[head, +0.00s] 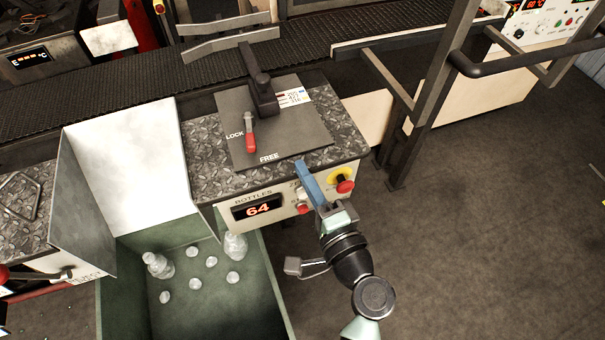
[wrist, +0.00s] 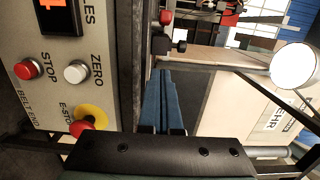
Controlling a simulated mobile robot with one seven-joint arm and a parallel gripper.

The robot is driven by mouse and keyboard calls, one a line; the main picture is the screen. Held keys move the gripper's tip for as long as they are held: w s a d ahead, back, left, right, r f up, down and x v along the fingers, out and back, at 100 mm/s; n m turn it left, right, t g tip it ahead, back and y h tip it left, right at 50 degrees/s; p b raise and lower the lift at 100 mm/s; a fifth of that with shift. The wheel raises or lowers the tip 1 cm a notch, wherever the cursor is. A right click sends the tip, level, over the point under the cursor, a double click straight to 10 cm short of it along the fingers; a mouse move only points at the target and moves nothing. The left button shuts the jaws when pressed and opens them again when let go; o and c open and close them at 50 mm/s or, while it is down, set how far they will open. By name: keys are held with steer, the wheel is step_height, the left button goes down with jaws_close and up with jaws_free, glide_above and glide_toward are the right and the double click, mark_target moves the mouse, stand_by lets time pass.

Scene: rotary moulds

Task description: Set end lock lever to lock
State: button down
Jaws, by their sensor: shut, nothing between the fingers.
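The end lock lever (head: 251,134) has a red grip and sits on a dark square plate (head: 290,135) on top of the machine's end unit. Its grip points toward the front, close to the printed LOCK and left of the printed FREE. A dark post and arm (head: 262,88) stand behind it. My gripper (head: 301,166) has blue fingers, shut and empty, in front of the plate's right front corner, apart from the lever. In the wrist view the shut fingers (wrist: 161,75) point along the panel's edge. I cannot tell whether a small red piece there is the lever.
The front panel carries a bottle counter (head: 257,208) reading 64 and a red emergency stop (head: 344,186) close beside my gripper. A green bin (head: 270,300) with bottles stands below. A dark railing (head: 430,95) rises at the right. Floor at the lower right is clear.

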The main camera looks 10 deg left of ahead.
mark_target(269, 158)
steer(key=x, duration=0.6)
steer(key=shift+r, duration=0.1)
steer(key=a, duration=0.1)
steer(key=a+p, duration=0.1)
steer(key=a, duration=0.1)
steer(key=shift+s+a, duration=0.15)
steer(key=shift+s, duration=0.2)
steer(key=shift+s+a+p, duration=0.15)
steer(key=shift+a+p, duration=0.15)
steer(key=shift+a, duration=0.1)
steer(key=shift+a, duration=0.1)
